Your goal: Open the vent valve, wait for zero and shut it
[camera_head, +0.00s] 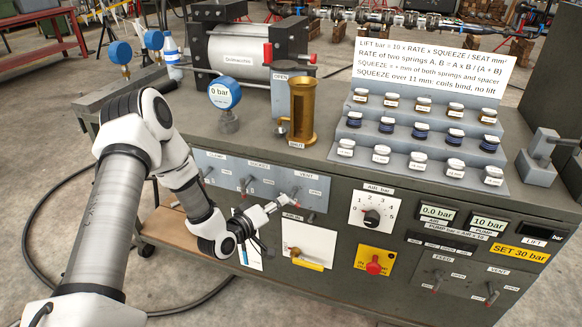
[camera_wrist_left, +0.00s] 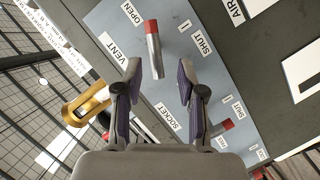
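The vent lever (camera_wrist_left: 153,50), a grey bar with a red end, stands on the blue-grey panel (camera_wrist_left: 105,18) in the left wrist view. Its red end lies between the OPEN and SHUT labels, nearer OPEN in the picture; its exact setting I cannot tell. My left gripper (camera_wrist_left: 159,72) is open, its fingers either side of the lever's lower part, with gaps visible. In the head view the gripper (camera_head: 281,203) is at the panel's VENT end and partly hides it. The round blue gauge (camera_head: 222,93) reads 0 bar. My right gripper is not in view.
Another lever marked VENT (camera_head: 491,293) sits at the bench's lower right, beside a FEED lever (camera_head: 437,281). An air knob (camera_head: 372,217) and a red knob (camera_head: 375,265) are to the right.

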